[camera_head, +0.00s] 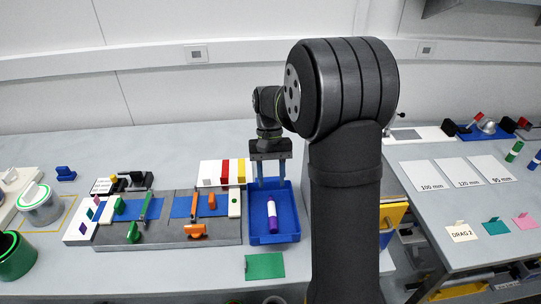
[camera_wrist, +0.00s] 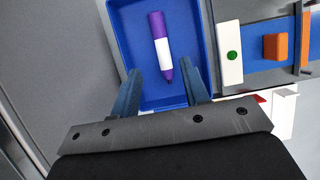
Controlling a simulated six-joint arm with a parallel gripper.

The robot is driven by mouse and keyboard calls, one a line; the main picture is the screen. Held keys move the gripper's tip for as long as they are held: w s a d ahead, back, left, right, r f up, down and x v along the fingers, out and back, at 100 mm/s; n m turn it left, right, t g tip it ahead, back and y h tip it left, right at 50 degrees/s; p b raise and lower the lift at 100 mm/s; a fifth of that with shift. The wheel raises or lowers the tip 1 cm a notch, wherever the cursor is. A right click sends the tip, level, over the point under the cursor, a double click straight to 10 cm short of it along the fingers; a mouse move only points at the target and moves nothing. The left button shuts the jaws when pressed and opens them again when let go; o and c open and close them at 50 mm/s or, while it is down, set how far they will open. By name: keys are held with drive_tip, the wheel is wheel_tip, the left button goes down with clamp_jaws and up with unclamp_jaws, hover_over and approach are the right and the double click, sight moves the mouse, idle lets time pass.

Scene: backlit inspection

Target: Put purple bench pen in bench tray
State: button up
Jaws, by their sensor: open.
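The purple bench pen (camera_head: 272,216), purple with a white band, lies in the blue bench tray (camera_head: 291,233). In the wrist view the pen (camera_wrist: 163,50) rests on the tray floor, a little tilted, apart from the walls in what shows. The tray (camera_wrist: 121,38) is cut off at the top there. My gripper (camera_head: 270,183) is over the back part of the tray. Its two blue fingers (camera_wrist: 166,82) are spread apart and empty, with the pen's tip end near the gap between them.
A grey fixture (camera_head: 160,233) with blue mats, orange and green parts stands left of the tray. Red, yellow and white blocks (camera_head: 225,172) stand behind. A green card (camera_head: 264,266) lies in front. A second table (camera_head: 450,190) with white cards is at the right.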

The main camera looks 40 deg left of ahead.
sight(273, 216)
drive_tip(key=v, duration=0.6)
drive_tip(key=shift+r, duration=0.3)
drive_tip(key=shift+a+f, duration=0.1)
drive_tip(key=x, duration=1.7)
drive_tip(key=shift+s+f, duration=0.1)
drive_tip(key=shift+s, duration=0.05)
drive_tip(key=shift+r, duration=0.25)
